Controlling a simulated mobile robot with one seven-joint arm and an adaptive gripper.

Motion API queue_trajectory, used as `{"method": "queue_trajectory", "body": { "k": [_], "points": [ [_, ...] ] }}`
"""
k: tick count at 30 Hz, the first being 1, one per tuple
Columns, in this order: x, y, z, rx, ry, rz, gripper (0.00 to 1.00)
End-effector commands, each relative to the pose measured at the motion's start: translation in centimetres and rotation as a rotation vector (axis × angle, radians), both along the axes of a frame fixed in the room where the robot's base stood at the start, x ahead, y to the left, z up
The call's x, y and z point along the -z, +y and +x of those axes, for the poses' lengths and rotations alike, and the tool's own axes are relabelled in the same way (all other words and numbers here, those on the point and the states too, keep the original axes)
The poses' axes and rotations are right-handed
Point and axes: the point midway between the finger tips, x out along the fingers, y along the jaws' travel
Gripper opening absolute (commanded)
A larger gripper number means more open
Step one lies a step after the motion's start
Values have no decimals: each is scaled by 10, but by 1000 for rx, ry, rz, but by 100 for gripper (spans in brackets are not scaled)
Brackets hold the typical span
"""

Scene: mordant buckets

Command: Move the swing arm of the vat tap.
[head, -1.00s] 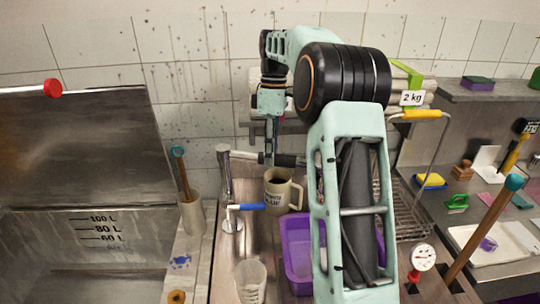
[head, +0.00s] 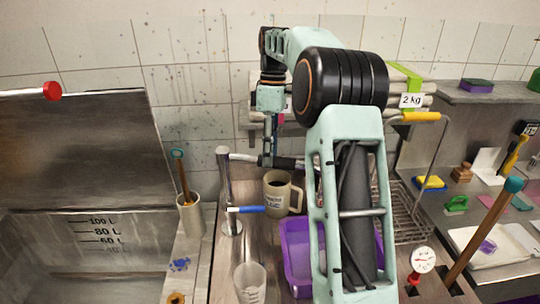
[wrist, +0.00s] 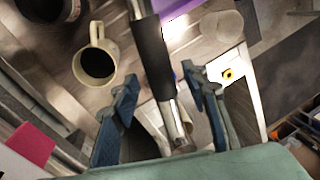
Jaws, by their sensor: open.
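The vat tap is a metal post (head: 226,190) with a blue-handled lever (head: 250,209) low on it. Its swing arm (head: 285,163) runs right from the post top, pale metal near the post and a black sleeve further out, then goes behind my arm. My gripper (head: 267,161) is at the inner end of the sleeve. In the wrist view the swing arm (wrist: 152,58) passes between the two blue fingers of my open gripper (wrist: 159,76). The left finger has a visible gap to it; I cannot tell whether the right finger touches it.
A beige mug (head: 277,201) stands below the swing arm and also shows in the wrist view (wrist: 110,48). A purple tub (head: 290,262), a beaker (head: 249,284) and a wire basket (head: 408,222) stand nearby. The big vat (head: 95,262) is at left.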

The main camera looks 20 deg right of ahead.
Motion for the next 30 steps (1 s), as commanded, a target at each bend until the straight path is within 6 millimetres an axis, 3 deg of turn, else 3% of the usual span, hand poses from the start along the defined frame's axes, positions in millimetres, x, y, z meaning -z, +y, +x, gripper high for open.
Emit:
{"method": "queue_trajectory", "body": {
  "k": [6, 13, 30],
  "points": [
    [-31, -3, 7, -1, -5, 0, 42],
    [-54, -5, 10, -1, -2, 0, 42],
    [-62, -6, 11, 0, -1, -1, 42]
  ]
}}
